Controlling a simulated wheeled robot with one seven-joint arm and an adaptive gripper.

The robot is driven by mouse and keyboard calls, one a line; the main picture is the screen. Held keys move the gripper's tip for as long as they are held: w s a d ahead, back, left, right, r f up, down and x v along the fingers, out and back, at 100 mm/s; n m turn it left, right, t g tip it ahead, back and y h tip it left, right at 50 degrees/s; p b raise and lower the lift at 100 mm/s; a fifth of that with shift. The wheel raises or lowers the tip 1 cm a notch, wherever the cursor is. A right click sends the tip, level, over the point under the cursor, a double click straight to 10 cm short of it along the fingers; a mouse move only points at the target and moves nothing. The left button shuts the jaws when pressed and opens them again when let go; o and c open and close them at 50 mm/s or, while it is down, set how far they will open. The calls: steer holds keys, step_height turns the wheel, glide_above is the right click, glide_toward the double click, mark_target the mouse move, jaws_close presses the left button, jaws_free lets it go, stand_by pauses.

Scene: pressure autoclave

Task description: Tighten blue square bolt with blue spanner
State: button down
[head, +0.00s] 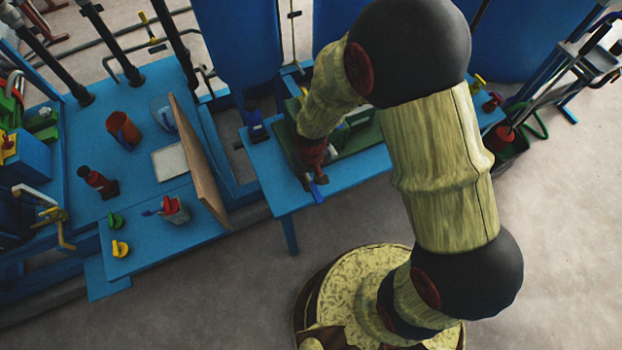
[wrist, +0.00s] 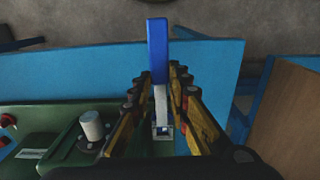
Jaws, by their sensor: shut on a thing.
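The blue spanner shows in the wrist view with its blue handle (wrist: 157,50) pointing to the top of the picture and its grey metal shaft running down between the fingers. My gripper (wrist: 160,80) is shut on it, with one finger on each side. The spanner's lower end lies near a small pale square piece (wrist: 163,130); I cannot tell whether this is the bolt or whether they touch. In the head view my gripper (head: 313,165) is over the blue bench, with the blue handle (head: 318,192) sticking out below it. No clearly blue square bolt shows.
A green machine body (wrist: 45,125) with a grey cylinder (wrist: 92,125) lies left of the fingers. The blue bench (head: 345,178) carries it. The floor in front is clear.

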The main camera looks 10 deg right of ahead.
steer(key=shift+f+b, duration=0.7)
steer(key=shift+f, duration=0.55)
stand_by(0.7)
steer(key=c, duration=1.6)
jaws_free()
steer(key=shift+r, duration=0.1)
step_height(320, 180, up, 12)
steer(key=shift+f, duration=0.1)
